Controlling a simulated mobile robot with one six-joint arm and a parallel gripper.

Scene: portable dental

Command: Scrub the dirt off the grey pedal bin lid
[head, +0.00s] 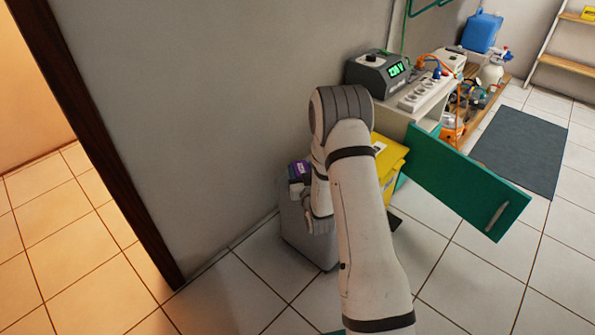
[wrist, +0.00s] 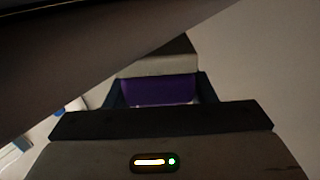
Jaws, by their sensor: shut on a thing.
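The grey pedal bin (head: 296,228) stands on the tiles against the wall in the head view, partly behind my arm. My gripper (head: 297,180) is at the bin's top. It is shut on a purple thing (head: 301,168), which also shows in the wrist view (wrist: 158,91) between the dark fingers. A pale block lies against its upper edge there. What the purple thing is, and whether it touches the lid, I cannot tell. The lid is mostly hidden by my gripper and arm, and no dirt can be made out.
A yellow container (head: 391,168) stands just right of the bin, partly behind my arm. An open green cabinet door (head: 464,182) juts out to the right. Equipment (head: 382,74) sits on the white cabinet. Floor left of the bin is free, near a dark door frame (head: 95,130).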

